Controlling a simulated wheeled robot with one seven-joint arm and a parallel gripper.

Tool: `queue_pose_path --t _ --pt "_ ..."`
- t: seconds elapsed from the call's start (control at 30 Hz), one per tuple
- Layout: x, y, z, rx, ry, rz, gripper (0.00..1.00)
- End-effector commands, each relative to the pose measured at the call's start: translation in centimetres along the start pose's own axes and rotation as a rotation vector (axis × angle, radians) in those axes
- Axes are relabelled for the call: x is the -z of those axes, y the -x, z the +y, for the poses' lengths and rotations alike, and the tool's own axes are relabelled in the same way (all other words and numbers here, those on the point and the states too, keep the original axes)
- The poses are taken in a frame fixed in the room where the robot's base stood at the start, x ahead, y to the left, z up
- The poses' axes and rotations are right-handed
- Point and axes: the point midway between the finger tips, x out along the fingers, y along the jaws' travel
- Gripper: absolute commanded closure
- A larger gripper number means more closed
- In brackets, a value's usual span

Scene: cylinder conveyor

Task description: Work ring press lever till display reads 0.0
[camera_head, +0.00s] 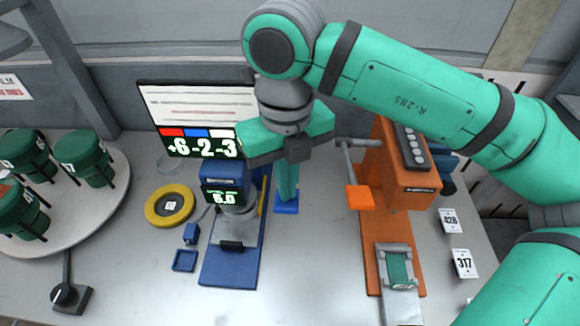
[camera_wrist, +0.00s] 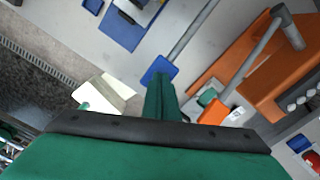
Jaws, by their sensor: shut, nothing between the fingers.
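A blue press (camera_head: 222,262) stands left of centre. Its small green-lit display (camera_head: 222,195) appears to read 6.0, though the digits are small. A blue lever paddle (camera_head: 287,207) is to the right of this press; in the wrist view the paddle (camera_wrist: 160,70) sits at the end of a grey rod. My gripper (camera_head: 287,192) is shut and empty, pointing down with its fingertips at the blue paddle. I cannot tell whether they touch. In the wrist view the shut fingers (camera_wrist: 160,95) overlap the paddle's near edge.
An orange press (camera_head: 375,255) with an orange lever paddle (camera_head: 360,197) stands close on the right. A screen (camera_head: 190,120) behind shows +6, -2, -3. A yellow ring (camera_head: 153,210), a small dial box (camera_head: 72,297) and a round tray (camera_head: 85,225) of green cylinders are left.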

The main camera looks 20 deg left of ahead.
Motion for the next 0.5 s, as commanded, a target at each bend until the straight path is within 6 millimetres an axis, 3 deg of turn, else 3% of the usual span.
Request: queue_pose_path --t 0.5 --pt "0.0 -3.1 0.0 0.0 0.001 0.0 1.0"
